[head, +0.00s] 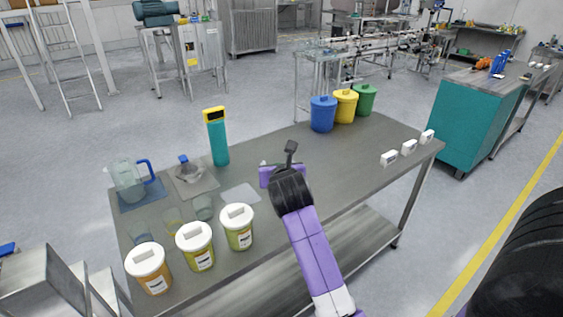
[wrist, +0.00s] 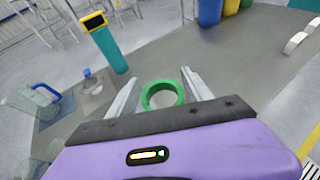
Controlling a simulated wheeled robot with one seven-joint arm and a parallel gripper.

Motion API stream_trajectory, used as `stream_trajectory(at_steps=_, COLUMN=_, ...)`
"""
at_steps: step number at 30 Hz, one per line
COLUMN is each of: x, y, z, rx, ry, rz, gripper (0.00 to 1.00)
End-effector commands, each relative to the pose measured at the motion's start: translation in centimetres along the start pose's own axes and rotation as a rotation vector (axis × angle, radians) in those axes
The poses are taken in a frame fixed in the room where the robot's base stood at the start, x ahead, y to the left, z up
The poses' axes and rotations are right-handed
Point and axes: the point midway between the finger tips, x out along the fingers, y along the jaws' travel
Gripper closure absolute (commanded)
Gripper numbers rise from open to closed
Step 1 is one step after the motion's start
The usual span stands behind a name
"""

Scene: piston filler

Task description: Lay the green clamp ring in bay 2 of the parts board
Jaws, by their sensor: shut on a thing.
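The green clamp ring (wrist: 147,97) sits between the two pale fingers of my gripper (wrist: 160,79) in the wrist view. My gripper is shut on it. The ring's open hole faces the wrist camera and the grey table shows behind it. In the head view my purple gripper (head: 268,177) is over the middle of the table; its own wrist hides the fingers and the ring. I cannot make out a parts board or a numbered bay 2 in either view.
On the grey table (head: 345,165) stand a teal-and-yellow canister (head: 217,140), a jug (head: 128,180), several labelled tubs (head: 238,230) and blue (head: 322,115), yellow (head: 345,107) and green (head: 366,100) lidded bins. White blocks (head: 390,158) line the right end.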

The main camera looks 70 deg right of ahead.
Motion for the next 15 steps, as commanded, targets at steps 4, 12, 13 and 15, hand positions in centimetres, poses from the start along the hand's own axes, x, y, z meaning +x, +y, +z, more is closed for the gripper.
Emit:
stream_trajectory(at_steps=4, x=-1.5, y=1.7, z=-1.3, rx=-0.017, ry=0.002, rz=0.040, gripper=0.91)
stream_trajectory(at_steps=12, x=-5.3, y=6.3, z=-4.4, rx=-0.062, ry=0.002, rz=0.145, gripper=0.91)
stream_trajectory(at_steps=13, x=-5.8, y=6.9, z=-4.8, rx=-0.066, ry=0.003, rz=0.158, gripper=0.91)
stream_trajectory(at_steps=15, x=-7.2, y=8.7, z=-6.0, rx=-0.084, ry=0.003, rz=0.200, gripper=0.91)
